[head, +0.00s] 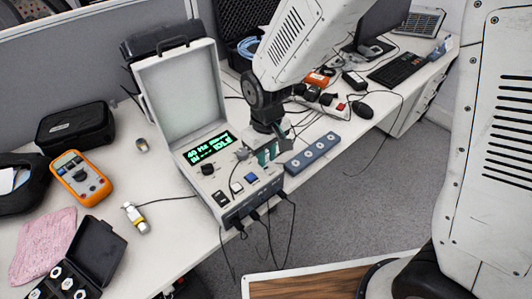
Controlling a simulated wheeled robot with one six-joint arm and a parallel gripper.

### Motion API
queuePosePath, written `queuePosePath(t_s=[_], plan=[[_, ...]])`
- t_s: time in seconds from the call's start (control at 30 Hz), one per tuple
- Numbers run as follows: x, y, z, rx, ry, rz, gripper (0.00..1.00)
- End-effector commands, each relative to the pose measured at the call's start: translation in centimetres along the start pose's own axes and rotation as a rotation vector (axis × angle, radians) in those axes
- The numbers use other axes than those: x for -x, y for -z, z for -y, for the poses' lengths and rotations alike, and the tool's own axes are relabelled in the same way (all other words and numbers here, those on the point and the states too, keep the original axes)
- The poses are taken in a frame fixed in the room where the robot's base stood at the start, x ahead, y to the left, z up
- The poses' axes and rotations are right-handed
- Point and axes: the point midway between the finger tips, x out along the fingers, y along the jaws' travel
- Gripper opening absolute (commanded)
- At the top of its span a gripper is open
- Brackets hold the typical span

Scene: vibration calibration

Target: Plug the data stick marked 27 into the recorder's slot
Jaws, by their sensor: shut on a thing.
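My gripper (267,154) points down over the panel's right end, and is shut on a small teal piece (264,157), which looks like the data stick. No number can be read on it. The slot is hidden or too small to make out, and I cannot tell whether the piece touches the panel.
A blue-grey block (312,152) with several round spots lies right of the recorder. Cables hang from the recorder's front. A power strip (325,99) and keyboard (397,69) are behind.

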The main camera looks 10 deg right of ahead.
Motion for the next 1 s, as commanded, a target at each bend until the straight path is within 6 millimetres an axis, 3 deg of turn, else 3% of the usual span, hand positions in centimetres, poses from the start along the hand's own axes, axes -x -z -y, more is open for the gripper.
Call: queuePosePath(t_s=[1.0], plan=[[-0.92,-0.42,0.0,0.0,0.0,0.0,0.0]])
